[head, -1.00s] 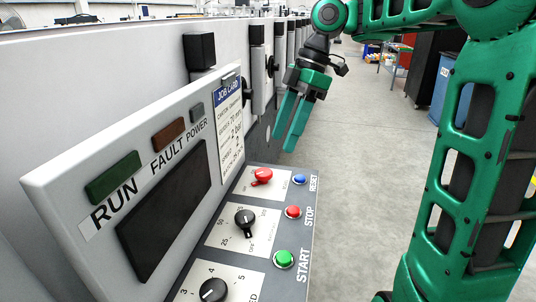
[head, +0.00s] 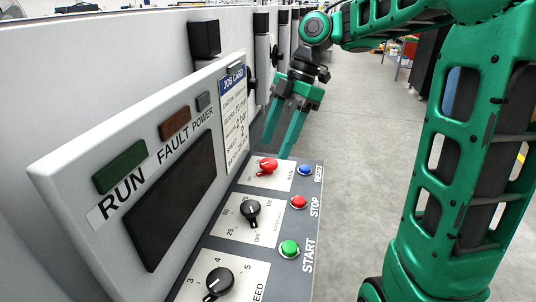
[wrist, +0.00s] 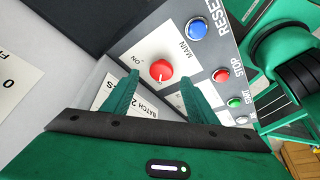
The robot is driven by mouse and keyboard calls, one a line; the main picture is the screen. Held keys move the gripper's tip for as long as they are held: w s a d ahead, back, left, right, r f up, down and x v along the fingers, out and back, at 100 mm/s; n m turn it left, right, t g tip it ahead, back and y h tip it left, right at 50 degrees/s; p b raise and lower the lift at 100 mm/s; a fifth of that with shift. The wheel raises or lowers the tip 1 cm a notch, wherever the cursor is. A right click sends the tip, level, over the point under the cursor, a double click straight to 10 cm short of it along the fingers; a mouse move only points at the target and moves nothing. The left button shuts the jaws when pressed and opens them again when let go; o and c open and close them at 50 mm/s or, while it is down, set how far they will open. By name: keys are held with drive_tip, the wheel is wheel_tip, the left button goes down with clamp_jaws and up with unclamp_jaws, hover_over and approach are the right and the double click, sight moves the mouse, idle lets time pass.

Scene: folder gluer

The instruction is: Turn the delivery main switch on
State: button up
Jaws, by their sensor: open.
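The main switch is a red rotary knob (head: 267,167) on a white plate at the far end of the sloping control panel (head: 232,218). In the wrist view the red knob (wrist: 161,71) sits beyond and between my two fingertips, with "MAIN" and "ON" printed beside it. My gripper (head: 277,150) is open and empty, just above the knob, its fingers pointing down at the panel. In the wrist view the open fingers (wrist: 158,82) straddle the line to the knob, and I cannot tell whether they touch the panel.
Near the knob are a blue RESET button (head: 305,169), a red STOP button (head: 298,202) and a green START button (head: 289,249). Two black knobs (head: 250,208) (head: 219,281) sit nearer. An upright display board (head: 150,170) with a job card (head: 234,115) stands to the left.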

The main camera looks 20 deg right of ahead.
sight(269, 161)
drive_tip(key=shift+x, duration=2)
